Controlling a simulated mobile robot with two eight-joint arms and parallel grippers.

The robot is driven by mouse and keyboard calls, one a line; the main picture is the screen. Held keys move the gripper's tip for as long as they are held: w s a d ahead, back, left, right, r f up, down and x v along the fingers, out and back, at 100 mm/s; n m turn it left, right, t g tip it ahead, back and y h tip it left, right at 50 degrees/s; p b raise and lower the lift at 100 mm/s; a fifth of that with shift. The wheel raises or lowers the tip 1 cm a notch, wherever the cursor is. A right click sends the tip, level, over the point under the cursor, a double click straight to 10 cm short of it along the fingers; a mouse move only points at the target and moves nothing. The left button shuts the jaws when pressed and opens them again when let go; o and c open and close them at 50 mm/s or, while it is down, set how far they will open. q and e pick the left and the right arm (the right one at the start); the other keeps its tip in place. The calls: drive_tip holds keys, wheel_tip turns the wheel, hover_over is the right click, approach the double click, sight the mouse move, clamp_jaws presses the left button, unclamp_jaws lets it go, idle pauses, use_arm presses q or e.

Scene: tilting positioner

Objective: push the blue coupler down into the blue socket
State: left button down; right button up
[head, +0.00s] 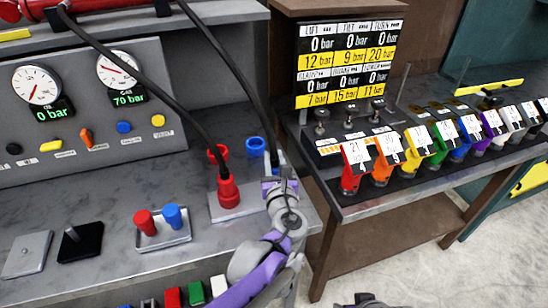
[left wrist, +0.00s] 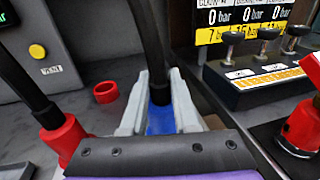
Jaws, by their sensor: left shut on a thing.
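My left gripper (head: 276,172) is shut on the blue coupler (left wrist: 160,120). In the left wrist view the coupler shows as a blue patch between the two grey fingers (left wrist: 159,105), with a black hose rising from it. In the head view the gripper hides most of the coupler. The gripper is at the right end of the grey socket plate (head: 222,213), right of the red coupler (head: 228,190). I cannot make out the blue socket under the gripper, nor whether the coupler touches it. A sliver of what looks like my right gripper (head: 365,301) shows at the bottom edge.
A red ring (head: 217,152) and a blue ring (head: 255,146) stand behind the plate. Red and blue caps (head: 172,215) stand on a small plate at left. The gauge panel (head: 70,140) is behind. Colored levers (head: 385,160) line the right bench. Black hoses arch overhead.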

use_arm(q)
drive_tip(key=c, duration=0.6)
unclamp_jaws()
drive_tip(key=shift+f, duration=0.1)
drive_tip(key=shift+s, duration=0.1)
drive_tip(key=s, duration=0.3)
drive_tip(key=s+d, duration=0.1)
drive_tip(key=s, duration=0.6)
drive_tip(key=shift+s+d+r, duration=0.15)
drive_tip(key=shift+s+r, duration=0.1)
drive_tip(key=shift+r, duration=0.05)
